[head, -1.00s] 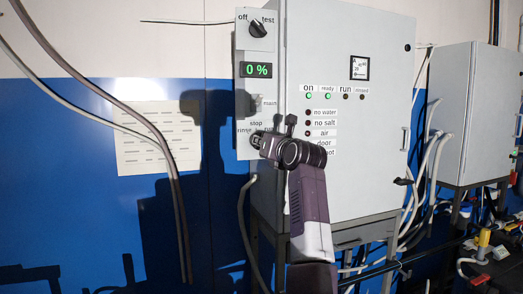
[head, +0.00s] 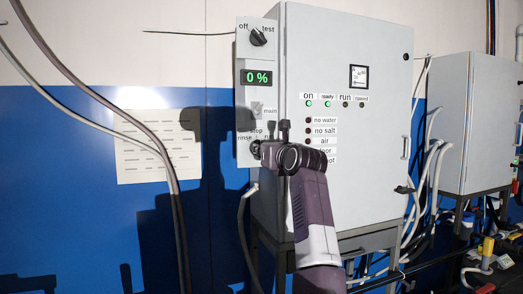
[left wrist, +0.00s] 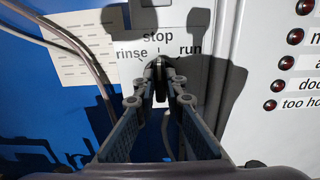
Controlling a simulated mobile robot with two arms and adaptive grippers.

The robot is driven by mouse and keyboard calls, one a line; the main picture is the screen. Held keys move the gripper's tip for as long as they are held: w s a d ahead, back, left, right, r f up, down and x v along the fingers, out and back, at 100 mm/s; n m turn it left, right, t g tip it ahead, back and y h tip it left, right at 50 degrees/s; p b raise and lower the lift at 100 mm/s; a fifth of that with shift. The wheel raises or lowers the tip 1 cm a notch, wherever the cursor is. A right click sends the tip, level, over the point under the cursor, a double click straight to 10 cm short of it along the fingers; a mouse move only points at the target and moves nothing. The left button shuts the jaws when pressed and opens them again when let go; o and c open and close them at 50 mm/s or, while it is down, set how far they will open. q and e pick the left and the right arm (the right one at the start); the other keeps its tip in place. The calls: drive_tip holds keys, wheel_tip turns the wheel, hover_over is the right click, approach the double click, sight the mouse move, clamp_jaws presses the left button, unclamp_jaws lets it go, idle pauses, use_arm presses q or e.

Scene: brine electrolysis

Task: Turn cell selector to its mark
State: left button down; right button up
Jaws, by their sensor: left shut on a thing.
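The cell selector is a dark knob (left wrist: 160,69) in the left wrist view, on a white panel below the "stop" label, with "rinse" to its left and "run" to its right. It stands about upright, with a thin line above it under "stop". My left gripper (left wrist: 161,78) is shut on the knob, one finger on each side, hiding much of it. In the head view my left gripper (head: 257,150) is at the bottom of the narrow control panel (head: 247,107), covering the selector and part of its labels. My right gripper is in neither view.
An off/test knob (head: 258,37), a green "0 %" display (head: 257,77) and a main switch (head: 257,108) are above the selector. The grey cabinet (head: 385,150) with indicator lamps stands close on the right. Cables (head: 150,135) hang on the left.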

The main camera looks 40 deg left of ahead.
use_arm(q)
drive_tip(key=c, duration=2)
unclamp_jaws()
drive_tip(key=v, duration=1.2)
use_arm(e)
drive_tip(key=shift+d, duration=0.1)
use_arm(q)
drive_tip(key=shift+f, duration=0.1)
